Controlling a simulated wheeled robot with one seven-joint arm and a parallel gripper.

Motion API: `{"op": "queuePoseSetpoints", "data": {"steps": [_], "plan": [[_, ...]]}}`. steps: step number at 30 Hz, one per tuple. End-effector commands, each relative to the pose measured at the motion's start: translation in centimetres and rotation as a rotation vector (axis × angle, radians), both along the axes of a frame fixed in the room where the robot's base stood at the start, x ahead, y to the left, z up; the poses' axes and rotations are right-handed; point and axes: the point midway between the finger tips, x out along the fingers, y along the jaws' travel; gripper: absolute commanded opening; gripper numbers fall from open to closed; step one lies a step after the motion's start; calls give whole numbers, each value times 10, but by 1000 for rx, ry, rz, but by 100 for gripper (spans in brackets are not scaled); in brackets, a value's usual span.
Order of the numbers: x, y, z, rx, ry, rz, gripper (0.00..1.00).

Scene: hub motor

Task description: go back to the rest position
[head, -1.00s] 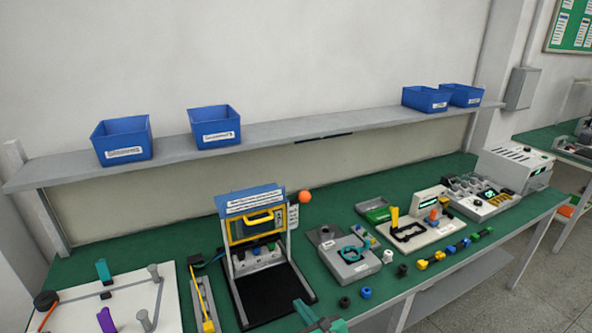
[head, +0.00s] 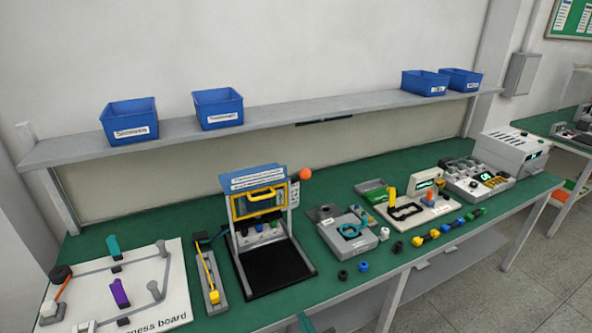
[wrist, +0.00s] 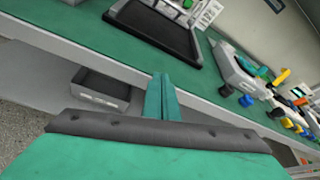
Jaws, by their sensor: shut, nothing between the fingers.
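My gripper (wrist: 162,98) shows in the wrist view as teal fingers pressed together, with nothing between them. It is held out over the front edge of the green workbench (wrist: 75,45), apart from every part on it. In the head view only a small teal piece of it (head: 306,322) shows at the bottom edge; the rest of the arm is out of frame.
On the workbench stand a white harness board (head: 180,300), a black-based fixture with a yellow handle (head: 272,268), a grey unit (head: 345,238) and several small coloured parts. Blue bins (head: 130,120) sit on the shelf above. A grey drawer (wrist: 100,90) lies below the bench.

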Motion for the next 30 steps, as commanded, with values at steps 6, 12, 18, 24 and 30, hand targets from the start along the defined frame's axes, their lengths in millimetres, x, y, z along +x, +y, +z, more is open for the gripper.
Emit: {"op": "queuePoseSetpoints", "data": {"steps": [6, 12, 18, 24, 30], "plan": [[-57, 4, -38, -306, -51, 30, 0], [-122, 2, -60, -680, -107, 86, 0], [-187, 1, -66, -1062, -155, 171, 0], [-251, 3, -56, -1447, -204, 283, 0], [-310, 6, -32, -1831, -258, 414, 0]]}}
